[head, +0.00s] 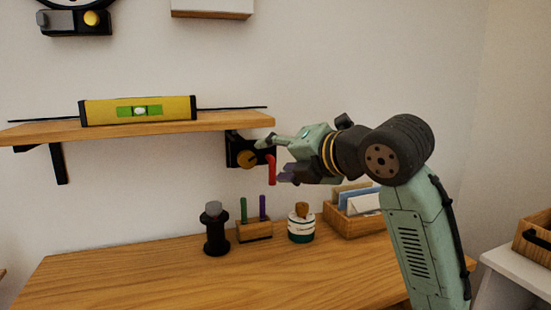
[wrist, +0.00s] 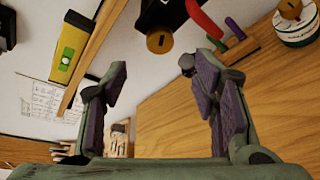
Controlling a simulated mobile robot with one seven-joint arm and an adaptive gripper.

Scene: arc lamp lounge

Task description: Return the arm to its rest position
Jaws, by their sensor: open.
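My arm reaches from the lower right in the head view, with its elbow bent and the forearm pointing left. My gripper (head: 275,160) is open near the wall, below the right end of the shelf. In the wrist view its two purple-padded fingers (wrist: 155,85) are wide apart with nothing between them. A black wall unit with a brass knob (head: 247,159) and a red lever (head: 271,170) is at the fingertips in the head view. In the wrist view the red lever (wrist: 205,18) lies beyond the fingertips, and I see no contact.
A wooden shelf (head: 225,121) bears a yellow level (head: 95,112). On the desk (head: 140,265) stand a black grinder-like object (head: 216,236), a pen block (head: 255,231), a jar (head: 301,232) and a file box (head: 345,222). A white side table (head: 510,268) is at right. The desk's left front is clear.

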